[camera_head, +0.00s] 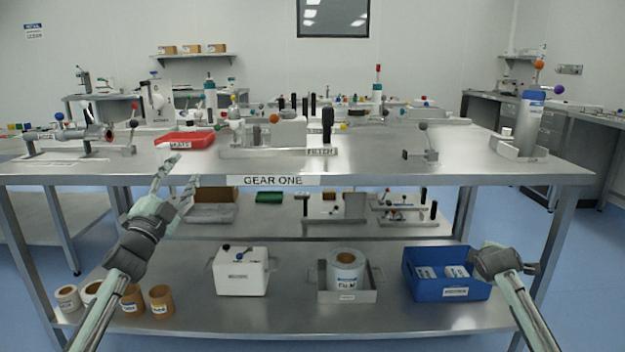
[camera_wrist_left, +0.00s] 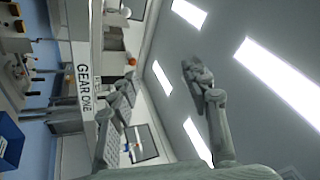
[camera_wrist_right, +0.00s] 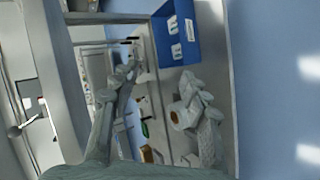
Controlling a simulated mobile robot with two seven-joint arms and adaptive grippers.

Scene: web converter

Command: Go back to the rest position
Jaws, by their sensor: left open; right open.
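My left gripper (camera_head: 174,182) is raised before the front edge of the workbench marked GEAR ONE (camera_head: 560,178). Its two fingers are spread and point up, with nothing between them; in the left wrist view (camera_wrist_left: 160,82) they stand apart against wall and ceiling. My right gripper (camera_head: 503,262) is lower, in front of the blue bin on the lower shelf. Its fingers are hard to make out in the head view, but in the right wrist view (camera_wrist_right: 158,90) they are apart and empty.
A red tray (camera_head: 187,141) sits on the bench top. The lower shelf holds a white box (camera_head: 240,275), a metal tray with a roll (camera_head: 346,272), the blue bin (camera_head: 446,285) and several rolls (camera_head: 161,300) at left. Blue floor is clear at right.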

